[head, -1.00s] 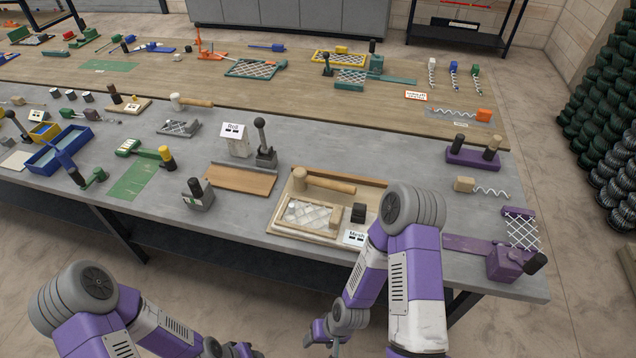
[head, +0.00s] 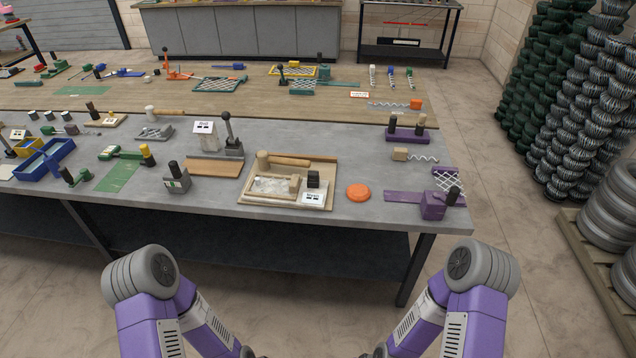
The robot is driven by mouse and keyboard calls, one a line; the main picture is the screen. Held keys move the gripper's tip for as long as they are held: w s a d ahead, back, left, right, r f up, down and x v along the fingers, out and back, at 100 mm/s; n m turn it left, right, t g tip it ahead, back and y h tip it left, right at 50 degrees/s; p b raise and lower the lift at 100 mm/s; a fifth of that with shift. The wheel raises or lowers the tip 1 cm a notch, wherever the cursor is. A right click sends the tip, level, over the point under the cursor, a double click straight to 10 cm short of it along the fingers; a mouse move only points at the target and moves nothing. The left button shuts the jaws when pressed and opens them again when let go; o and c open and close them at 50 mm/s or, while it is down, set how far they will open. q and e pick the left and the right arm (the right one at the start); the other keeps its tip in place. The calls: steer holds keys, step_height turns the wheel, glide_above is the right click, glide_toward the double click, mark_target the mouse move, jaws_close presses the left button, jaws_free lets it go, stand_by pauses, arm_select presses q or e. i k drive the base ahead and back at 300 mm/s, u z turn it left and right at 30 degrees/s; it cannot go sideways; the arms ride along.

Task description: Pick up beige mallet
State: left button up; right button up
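The beige mallet (head: 300,161) lies on a wooden tray (head: 327,178) near the front edge of the grey table. Its thick pale head is at the left and its brown handle points right along the tray's back. A second mallet with a whitish head (head: 150,113) and light wooden handle lies further back at the left. My two arms come in at the bottom, bent downward, in front of the table and apart from both mallets. My grippers are below the picture's edge, so their state is hidden.
The tray also holds a mesh frame (head: 277,197), a dark block (head: 313,177) and a white label card (head: 313,198). An orange disc (head: 358,192) lies to its right, and a purple jig (head: 432,205) further right. A lever press (head: 230,137) stands behind left. Floor shows before the table.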

mark_target(264, 160)
steer(key=z, duration=1.1)
steer(key=k, duration=0.1)
steer(key=u, duration=1.95)
steer(key=i, duration=0.8)
steer(key=u, duration=0.15)
